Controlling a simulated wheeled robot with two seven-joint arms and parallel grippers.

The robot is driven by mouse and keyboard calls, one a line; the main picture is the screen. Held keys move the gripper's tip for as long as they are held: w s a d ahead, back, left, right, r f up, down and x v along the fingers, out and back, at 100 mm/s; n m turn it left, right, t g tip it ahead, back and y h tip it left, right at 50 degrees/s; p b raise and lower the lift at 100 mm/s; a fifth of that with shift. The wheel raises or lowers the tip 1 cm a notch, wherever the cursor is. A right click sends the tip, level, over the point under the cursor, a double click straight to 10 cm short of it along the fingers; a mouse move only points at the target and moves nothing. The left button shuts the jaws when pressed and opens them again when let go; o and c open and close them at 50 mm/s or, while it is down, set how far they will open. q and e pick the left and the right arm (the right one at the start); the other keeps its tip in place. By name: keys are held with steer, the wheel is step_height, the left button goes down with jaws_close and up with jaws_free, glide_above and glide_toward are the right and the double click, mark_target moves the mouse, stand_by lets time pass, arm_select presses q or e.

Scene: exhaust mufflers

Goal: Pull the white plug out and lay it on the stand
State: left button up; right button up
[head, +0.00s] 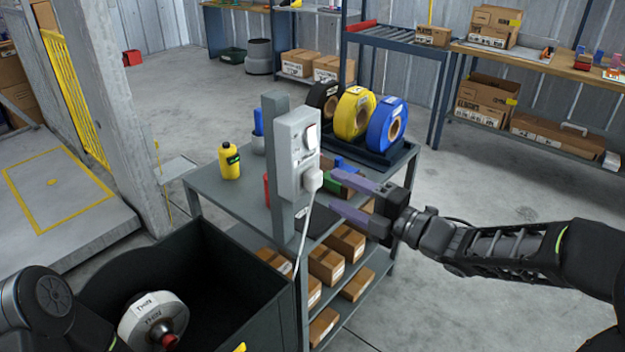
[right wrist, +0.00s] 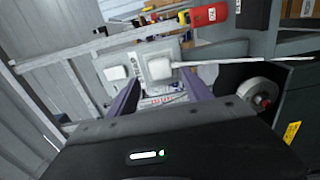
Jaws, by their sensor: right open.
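The white plug (head: 313,180) sits in the lower part of a grey switch-and-socket box (head: 293,160) on a grey post. Its white cable (head: 299,250) hangs down. In the right wrist view, the plug (right wrist: 158,68) shows beyond and between the fingers, with its cable running right. My right gripper (head: 334,191) is open, just right of the plug, fingers pointing at it; I see no contact. The grey shelved table (head: 215,190), apparently the stand, lies behind and below the box. My left arm shows at the lower left, but its gripper is not in view.
A yellow bottle (head: 229,161) stands on the table left of the post. Yellow (head: 354,113) and blue (head: 388,124) spools stand in a rack behind. A dark bin (head: 215,275) holding a white-labelled reel (head: 153,318) is at front left. Floor on the right is clear.

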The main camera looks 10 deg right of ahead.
mark_target(319, 182)
steer(key=b+x, duration=0.2)
steer(key=x, duration=0.2)
steer(key=shift+w+a+f, duration=0.15)
steer(key=shift+w, duration=0.05)
steer(key=shift+w+a, duration=0.45)
steer(key=shift+w, duration=0.05)
steer(key=shift+b, duration=0.7)
stand_by(0.4)
steer(key=shift+c, duration=0.6)
jaws_close()
steer(key=shift+d, duration=0.1)
stand_by(0.5)
steer(key=shift+v, duration=2.95)
